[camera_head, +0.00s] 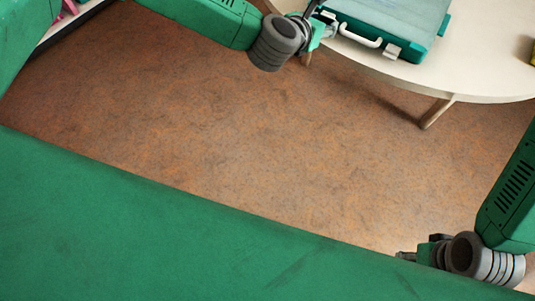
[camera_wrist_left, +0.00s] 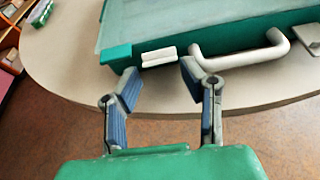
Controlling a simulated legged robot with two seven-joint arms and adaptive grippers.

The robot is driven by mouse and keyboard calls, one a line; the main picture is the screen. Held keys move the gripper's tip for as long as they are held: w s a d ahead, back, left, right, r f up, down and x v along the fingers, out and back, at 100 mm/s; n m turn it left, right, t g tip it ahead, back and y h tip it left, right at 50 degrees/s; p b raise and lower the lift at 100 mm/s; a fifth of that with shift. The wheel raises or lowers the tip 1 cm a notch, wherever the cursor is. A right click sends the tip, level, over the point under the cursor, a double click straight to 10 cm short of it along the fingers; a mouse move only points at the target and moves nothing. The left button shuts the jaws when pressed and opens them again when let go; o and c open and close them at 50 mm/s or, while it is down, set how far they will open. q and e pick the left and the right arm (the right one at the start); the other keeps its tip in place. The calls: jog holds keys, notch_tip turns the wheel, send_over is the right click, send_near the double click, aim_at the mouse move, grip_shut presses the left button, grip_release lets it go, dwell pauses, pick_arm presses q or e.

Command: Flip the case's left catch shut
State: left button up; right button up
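The closed teal case (camera_head: 385,20) lies on the table at the top of the head view, its front facing me. In the left wrist view the case (camera_wrist_left: 118,57) shows a pale left catch (camera_wrist_left: 158,57), a white handle (camera_wrist_left: 245,58) and a right catch (camera_wrist_left: 308,38). The left catch looks two-part and lies close to the case front; whether it is fastened I cannot tell. The right catch sticks outward. My left gripper (camera_wrist_left: 160,76) is open and empty, its fingertips just in front of the left catch. My right gripper (camera_head: 408,256) is far from the case, its fingers mostly hidden.
The pale round table (camera_head: 485,75) has its curved edge just under the case and free room to the right. Shelving with coloured items (camera_head: 68,8) stands at the upper left. Brown floor lies between.

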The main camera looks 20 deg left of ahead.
pick_arm(q)
notch_tip(320, 180, down, 2)
jog(key=t+h+b, duration=0.1)
jog(key=t+b, duration=0.2)
jog(key=b, duration=0.4)
jog(key=shift+s, duration=0.1)
jog(key=shift+s+a+t+b, duration=0.1)
jog(key=shift+s+t+b, duration=0.15)
jog(key=shift+b, duration=0.35)
pick_arm(e)
notch_tip(320, 180, down, 9)
pick_arm(q)
jog(key=p+v, duration=0.4)
jog(key=v, duration=1)
jog(key=s+f+m+g+p, duration=0.4)
jog(key=s+f+m+g, duration=0.1)
jog(key=s+m, duration=0.3)
jog(key=s+d+f+m+g+h+p, duration=0.1)
jog(key=s+f+m+g+p, duration=0.3)
jog(key=s+m, duration=0.4)
jog(key=shift+s+f+m+g+p, duration=0.4)
jog(key=shift+m+g, duration=0.45)
jog(key=shift+m, duration=0.85)
pick_arm(e)
notch_tip(320, 180, up, 12)
jog(key=shift+r, duration=0.15)
pick_arm(q)
jog(key=shift+w+f, duration=0.1)
jog(key=shift+w, duration=0.05)
